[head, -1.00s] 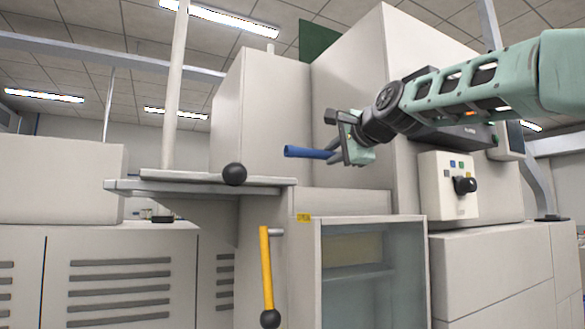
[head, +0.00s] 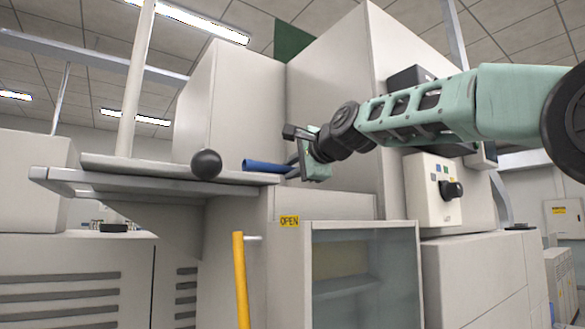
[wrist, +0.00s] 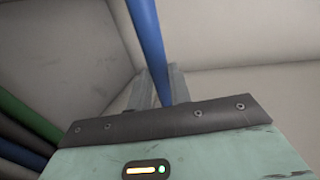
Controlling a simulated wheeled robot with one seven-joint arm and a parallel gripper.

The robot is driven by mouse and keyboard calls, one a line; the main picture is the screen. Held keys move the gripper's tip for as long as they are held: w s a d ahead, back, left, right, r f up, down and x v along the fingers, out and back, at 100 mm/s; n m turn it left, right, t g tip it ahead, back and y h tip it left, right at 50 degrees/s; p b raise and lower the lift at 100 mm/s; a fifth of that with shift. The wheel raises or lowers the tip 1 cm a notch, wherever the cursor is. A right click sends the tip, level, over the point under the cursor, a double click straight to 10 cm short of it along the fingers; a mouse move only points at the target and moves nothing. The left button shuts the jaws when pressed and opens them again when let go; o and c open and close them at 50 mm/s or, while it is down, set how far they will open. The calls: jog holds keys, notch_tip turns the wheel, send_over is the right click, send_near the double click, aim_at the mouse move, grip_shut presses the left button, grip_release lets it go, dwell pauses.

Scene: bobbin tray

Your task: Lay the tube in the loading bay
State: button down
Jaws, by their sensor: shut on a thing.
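A blue tube (head: 265,166) is held in my gripper (head: 296,163) in front of the pale machine, and it points left, close to the right end of the grey shelf (head: 150,183). In the head view I cannot tell whether it touches the shelf. In the wrist view the tube (wrist: 149,45) runs up between the two grey fingers of my gripper (wrist: 158,88), which are shut on it. A cabinet with a glass front (head: 365,275) stands below my gripper, with a yellow "OPEN" label (head: 289,221) at its upper left. I cannot tell which part is the loading bay.
A black ball knob (head: 206,164) sits at the shelf's front edge. A yellow lever (head: 240,275) hangs beside the cabinet. A control box with a black knob (head: 432,190) is at the right. Green, dark and blue tubes (wrist: 28,128) show at the left of the wrist view.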

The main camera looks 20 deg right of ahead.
jog(key=c, duration=1.2)
grip_release()
jog(key=shift+s+d+b, duration=0.15)
jog(key=shift+s+b, duration=0.25)
jog(key=shift+s, duration=0.1)
jog(key=b+v, duration=0.8)
jog(key=v, duration=1.6)
jog(key=shift+r+b, duration=0.3)
jog(key=shift+b, duration=0.05)
jog(key=shift+s, duration=0.1)
jog(key=shift+s, duration=0.1)
